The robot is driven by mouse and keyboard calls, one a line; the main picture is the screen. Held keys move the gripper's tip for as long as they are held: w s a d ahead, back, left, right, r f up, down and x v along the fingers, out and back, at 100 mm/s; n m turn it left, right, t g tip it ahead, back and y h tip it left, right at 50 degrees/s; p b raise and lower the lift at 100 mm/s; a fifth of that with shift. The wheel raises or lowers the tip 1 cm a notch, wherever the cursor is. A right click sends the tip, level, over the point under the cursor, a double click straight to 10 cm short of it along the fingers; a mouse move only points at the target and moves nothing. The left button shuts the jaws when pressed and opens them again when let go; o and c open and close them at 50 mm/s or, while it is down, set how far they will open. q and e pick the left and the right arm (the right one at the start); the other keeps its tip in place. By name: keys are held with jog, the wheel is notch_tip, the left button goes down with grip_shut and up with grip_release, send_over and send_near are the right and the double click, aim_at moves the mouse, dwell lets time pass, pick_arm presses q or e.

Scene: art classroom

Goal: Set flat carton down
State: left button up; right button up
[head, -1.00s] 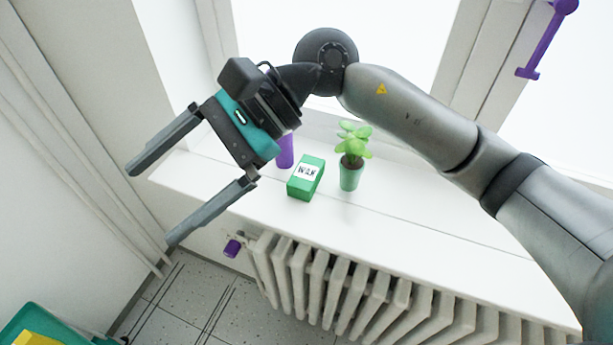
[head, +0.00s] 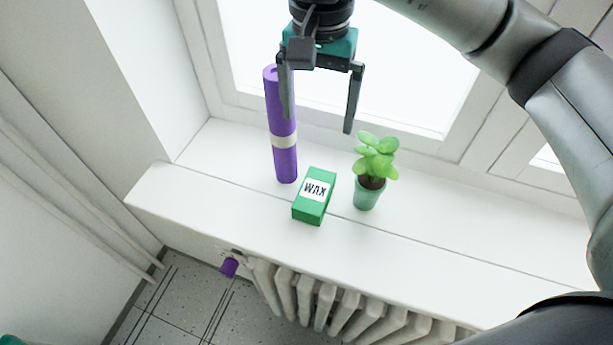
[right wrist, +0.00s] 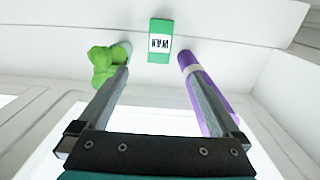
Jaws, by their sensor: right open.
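The green carton (head: 311,211) with a white WAX label sits on the white window sill (head: 230,215); it seems to lie flat, label facing up. In the right wrist view the carton (right wrist: 160,27) shows at the top middle, beyond the fingertips. My right gripper (head: 318,125) is open and empty, pointing down above and behind the carton, clear of it. Both its fingers show in the right wrist view (right wrist: 155,65) with nothing between them. My left gripper is out of view.
A purple tube (head: 286,165) with a pale band stands left of the carton, partly behind one finger. A potted green plant (head: 367,195) stands to the right. A radiator (head: 345,305) with a purple knob (head: 229,267) is below. The sill's left end is clear.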

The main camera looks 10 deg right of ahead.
notch_tip(320, 180, down, 2)
jog(key=f+b, duration=0.1)
jog(key=b, duration=0.4)
send_over(315, 189)
jog(key=f, duration=1.2)
jog(key=shift+s+a+f, duration=0.1)
jog(key=shift+s+f, duration=0.05)
jog(key=shift+s, duration=0.05)
jog(key=shift+w+f, duration=0.15)
jog(key=shift+f, duration=2.9)
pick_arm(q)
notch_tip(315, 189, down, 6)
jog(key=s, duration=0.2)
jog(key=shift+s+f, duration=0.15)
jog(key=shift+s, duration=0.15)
pick_arm(e)
grip_shut()
jog(key=shift+r, duration=0.15)
